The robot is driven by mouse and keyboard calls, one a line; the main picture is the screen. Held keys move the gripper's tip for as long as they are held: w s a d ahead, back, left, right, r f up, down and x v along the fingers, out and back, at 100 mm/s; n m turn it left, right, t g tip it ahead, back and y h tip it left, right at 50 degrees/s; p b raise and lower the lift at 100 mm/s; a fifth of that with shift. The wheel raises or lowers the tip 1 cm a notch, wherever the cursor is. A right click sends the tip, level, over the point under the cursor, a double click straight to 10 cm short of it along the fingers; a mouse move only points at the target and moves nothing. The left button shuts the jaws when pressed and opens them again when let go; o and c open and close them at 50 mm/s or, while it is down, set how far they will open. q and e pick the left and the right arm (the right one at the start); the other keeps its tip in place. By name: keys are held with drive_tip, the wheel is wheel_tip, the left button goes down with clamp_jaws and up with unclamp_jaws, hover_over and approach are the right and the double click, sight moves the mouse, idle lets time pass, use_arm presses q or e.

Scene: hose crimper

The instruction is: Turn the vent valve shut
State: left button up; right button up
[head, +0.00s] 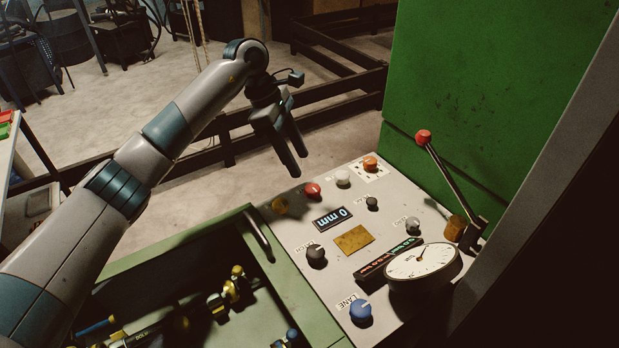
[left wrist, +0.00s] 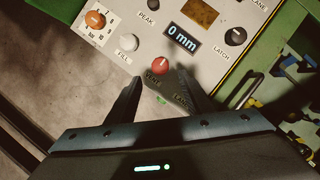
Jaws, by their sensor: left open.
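The vent valve is a red knob (head: 312,190) near the far-left edge of the sloped grey panel. In the left wrist view the red knob (left wrist: 160,65) shows just beyond and between the fingertips, with a partly shaded label below it. My left gripper (head: 299,164) is open and empty, its fingers pointing down towards the panel beside the red knob. In the head view a gap shows between fingers and knob. In the left wrist view the open fingers (left wrist: 159,76) straddle the line to the knob. The knob's exact turn angle is too small to tell. My right gripper is not in view.
A red-tipped lever (head: 437,160) and a dial gauge (head: 421,261) stand at the right. A green open tray (head: 180,249) lies left.

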sight(312, 187)
use_arm(q)
drive_tip(key=p+x, duration=0.2)
drive_tip(key=x, duration=0.5)
drive_tip(key=shift+f, duration=0.15)
drive_tip(key=shift+s+d+f, duration=0.1)
drive_tip(key=shift+d+f, duration=0.1)
drive_tip(key=shift+f, duration=0.35)
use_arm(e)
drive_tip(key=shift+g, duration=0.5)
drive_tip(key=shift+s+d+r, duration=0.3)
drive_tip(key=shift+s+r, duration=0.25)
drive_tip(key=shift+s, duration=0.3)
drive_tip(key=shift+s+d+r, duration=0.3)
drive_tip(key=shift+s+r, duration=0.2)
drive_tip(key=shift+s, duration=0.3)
use_arm(q)
drive_tip(key=shift+c, duration=0.6)
drive_tip(key=c, duration=0.9)
